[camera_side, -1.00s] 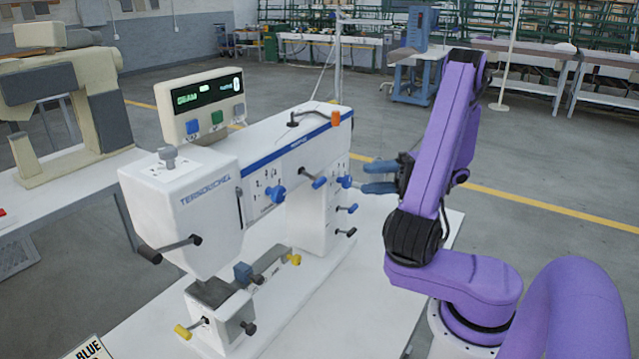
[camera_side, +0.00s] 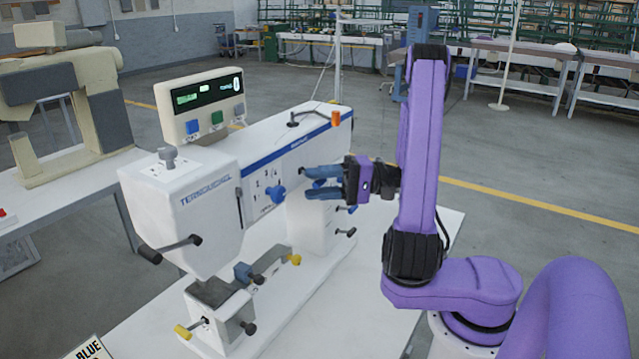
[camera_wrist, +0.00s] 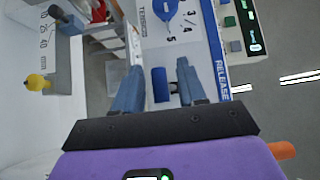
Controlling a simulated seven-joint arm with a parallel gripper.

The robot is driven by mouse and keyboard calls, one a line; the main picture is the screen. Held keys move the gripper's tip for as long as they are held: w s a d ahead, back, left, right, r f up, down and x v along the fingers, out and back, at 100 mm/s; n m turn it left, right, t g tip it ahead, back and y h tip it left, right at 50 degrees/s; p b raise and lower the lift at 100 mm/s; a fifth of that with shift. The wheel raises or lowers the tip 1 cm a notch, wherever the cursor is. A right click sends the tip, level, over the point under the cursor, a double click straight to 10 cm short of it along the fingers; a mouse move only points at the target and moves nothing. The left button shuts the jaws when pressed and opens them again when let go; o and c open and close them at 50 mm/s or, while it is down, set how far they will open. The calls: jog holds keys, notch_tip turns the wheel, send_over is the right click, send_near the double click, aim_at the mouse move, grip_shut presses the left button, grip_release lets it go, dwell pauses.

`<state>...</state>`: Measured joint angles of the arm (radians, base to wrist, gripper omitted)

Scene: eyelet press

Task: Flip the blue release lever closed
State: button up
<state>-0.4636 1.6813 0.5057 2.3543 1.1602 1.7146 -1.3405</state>
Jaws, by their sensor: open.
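The blue release lever's handle (camera_wrist: 160,85) shows in the wrist view as a short blue cylinder on the white machine face, beside the blue stripe marked RELEASE. My gripper (camera_side: 308,182) is open at the front face of the white press (camera_side: 212,200). In the wrist view its two blue fingers (camera_wrist: 158,66) stand on either side of the handle, with a gap showing on each side. In the side view the fingers and wrist hide most of the lever. I cannot tell its exact angle.
A blue star knob (camera_side: 275,193) sits left of my fingers on the press face. Small blue and black levers (camera_side: 345,232) project below my gripper. An orange-tipped lever (camera_side: 335,118) is on top. The white table (camera_side: 370,290) is clear on the right.

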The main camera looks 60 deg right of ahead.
aim_at(319, 180)
grip_shut()
jog(key=shift+r, duration=0.1)
jog(key=shift+s+r+m+g+h, duration=0.1)
jog(key=shift+r+m+g+h, duration=0.65)
jog(key=shift+m+g, duration=0.35)
jog(key=shift+r+m+g+h, duration=0.65)
jog(key=shift+r+m+g, duration=0.1)
jog(key=shift+m+g, duration=0.35)
grip_release()
